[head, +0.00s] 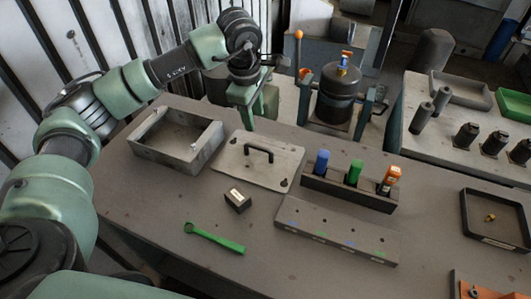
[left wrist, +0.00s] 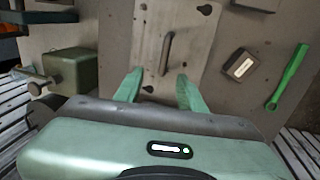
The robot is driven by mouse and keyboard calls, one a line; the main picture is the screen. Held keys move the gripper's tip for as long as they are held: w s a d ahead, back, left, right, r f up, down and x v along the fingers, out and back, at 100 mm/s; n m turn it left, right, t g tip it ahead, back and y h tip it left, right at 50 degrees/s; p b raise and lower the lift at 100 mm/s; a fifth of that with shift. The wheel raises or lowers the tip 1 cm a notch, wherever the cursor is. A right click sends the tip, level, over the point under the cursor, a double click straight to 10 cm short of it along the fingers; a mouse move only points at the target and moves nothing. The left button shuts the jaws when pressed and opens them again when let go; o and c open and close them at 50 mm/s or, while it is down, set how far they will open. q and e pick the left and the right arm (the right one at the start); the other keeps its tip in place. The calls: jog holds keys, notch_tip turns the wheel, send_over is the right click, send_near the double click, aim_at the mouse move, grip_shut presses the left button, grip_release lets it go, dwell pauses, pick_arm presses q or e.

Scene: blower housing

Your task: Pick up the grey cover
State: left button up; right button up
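The grey cover (head: 284,165) is a flat plate lying on the workbench, with a dark bar handle (head: 258,151) standing on its middle and dark holes near its corners. My left gripper (head: 248,118) points down above the bench by the cover's far left side. In the left wrist view the cover (left wrist: 193,38) and its handle (left wrist: 166,53) lie ahead of the fingers. The left gripper (left wrist: 158,92) is open there, its two green fingers apart with nothing between them. The handle is apart from both fingers. My right gripper is in neither view.
A grey open housing (head: 150,153) stands left of the cover. A dark rack (head: 335,187) with blue, green and orange tools, and a bar with holes (head: 330,235), lie to the right. A small black block (head: 238,201) and a green wrench (head: 214,238) lie in front.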

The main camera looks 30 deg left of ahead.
pick_arm(q)
jog(key=b, duration=0.5)
send_over(261, 147)
jog(key=s+a, duration=0.1)
jog(key=s, duration=0.1)
notch_tip(261, 147, down, 6)
jog(key=shift+w+f, duration=0.25)
jog(key=shift+f, duration=0.35)
jog(key=shift+w+f, duration=0.2)
jog(key=shift+f, duration=0.35)
jog(key=f, duration=0.1)
jog(key=f+p, duration=0.1)
jog(key=f, duration=0.1)
jog(key=w+d+f+p, duration=0.1)
jog(key=shift+f, duration=0.15)
jog(key=shift+w+a+f, duration=0.1)
jog(key=shift+w+f, duration=0.05)
jog(key=shift+f, duration=0.35)
grip_shut()
